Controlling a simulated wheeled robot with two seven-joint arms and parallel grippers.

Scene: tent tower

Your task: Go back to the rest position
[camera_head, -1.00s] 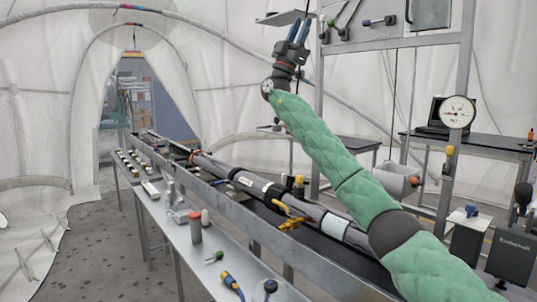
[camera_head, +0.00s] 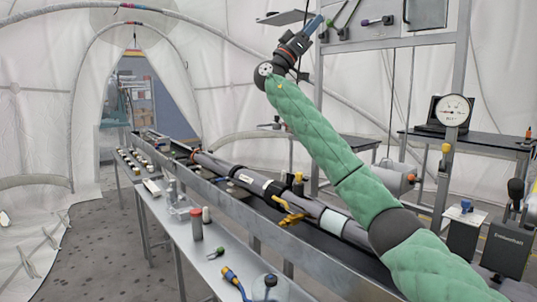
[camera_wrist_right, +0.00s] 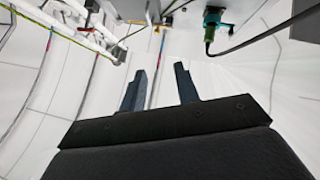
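My right arm, in a green padded sleeve, reaches up from the lower right in the head view. My right gripper (camera_head: 312,28) is raised at the upper middle, in front of the rack's panel as seen from the head. In the right wrist view its two dark blue fingers (camera_wrist_right: 160,90) stand apart with nothing between them. Behind them are the pale tent wall and blurred fittings. My left gripper is not in view.
A long trough (camera_head: 263,222) holding a jointed grey tube runs into the distance. A narrow table (camera_head: 177,236) beside it carries bottles and small tools. A metal rack (camera_head: 459,75) with a round gauge (camera_head: 453,110) stands right. Dark tables are behind; floor at left is open.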

